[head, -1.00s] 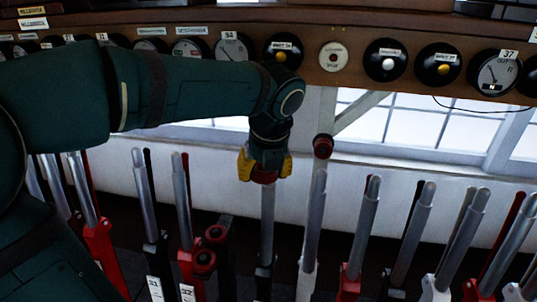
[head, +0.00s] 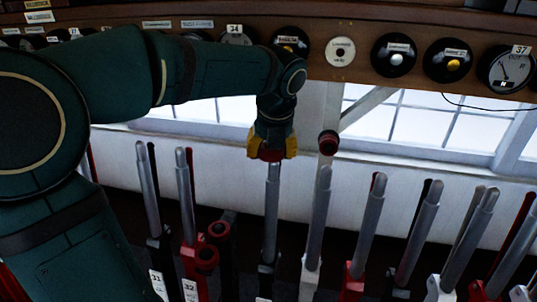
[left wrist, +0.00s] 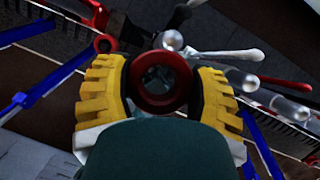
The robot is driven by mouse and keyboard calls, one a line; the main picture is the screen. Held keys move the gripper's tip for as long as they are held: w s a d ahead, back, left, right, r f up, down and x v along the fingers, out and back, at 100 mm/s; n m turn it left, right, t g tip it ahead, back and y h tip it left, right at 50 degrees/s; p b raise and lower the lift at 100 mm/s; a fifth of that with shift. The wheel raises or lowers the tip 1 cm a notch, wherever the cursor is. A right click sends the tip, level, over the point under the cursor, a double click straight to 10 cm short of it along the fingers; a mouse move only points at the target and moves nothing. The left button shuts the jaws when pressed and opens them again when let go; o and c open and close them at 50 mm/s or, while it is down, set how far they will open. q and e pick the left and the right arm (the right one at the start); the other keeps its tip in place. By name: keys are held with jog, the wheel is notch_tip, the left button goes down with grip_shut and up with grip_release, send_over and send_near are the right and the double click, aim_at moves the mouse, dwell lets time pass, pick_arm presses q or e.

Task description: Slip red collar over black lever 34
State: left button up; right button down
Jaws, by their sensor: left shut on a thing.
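My left gripper (head: 271,150) points down, its yellow fingers shut on the red collar (head: 270,155). The collar also shows as a ring between both fingers in the left wrist view (left wrist: 160,100), its hole facing the camera with something dim and greyish inside. Directly below the collar in the head view stands a silver-handled lever with a dark base, apparently black lever 34 (head: 271,205); its number plate is not readable. Its upper end meets the collar's underside in the picture. I cannot tell whether the tip is inside the ring. My right gripper is not in view.
Levers 31 (head: 147,190) and 32 (head: 184,195) stand to the left. Another ring (head: 328,143) is close right of the gripper, above a silver-handled lever (head: 319,205). Dials line the shelf above.

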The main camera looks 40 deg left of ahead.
aim_at(274, 168)
pick_arm(q)
jog(key=shift+w+a+f+p, duration=0.1)
jog(key=shift+w+a+p, duration=0.1)
jog(key=shift+w, duration=0.2)
jog(key=shift+w+a+f+p, duration=0.1)
jog(key=shift+w+a+p, duration=0.1)
jog(key=shift+w, duration=0.15)
jog(key=shift+w+a+f+p, duration=0.2)
jog(key=shift+w+a+p, duration=0.1)
jog(key=shift+w, duration=0.25)
jog(key=shift+w+a+f+p, duration=0.15)
jog(key=shift+w+a+f, duration=0.1)
jog(key=shift+w, duration=0.25)
jog(key=shift+r+p, duration=0.1)
jog(key=shift+p, duration=0.2)
jog(key=shift+f, duration=0.25)
jog(key=shift+s+f+b, duration=0.1)
jog(key=shift+f+b, duration=0.25)
jog(key=shift+f, duration=0.3)
jog(key=shift+s+d+f+b, duration=0.1)
jog(key=shift+f+b, duration=0.25)
jog(key=shift+s+d+f+b, duration=0.15)
jog(key=shift+f+b, duration=0.35)
jog(key=shift+f, duration=0.4)
jog(key=shift+s+f+b, duration=0.1)
jog(key=shift+f+b, duration=0.4)
jog(key=shift+f, duration=0.4)
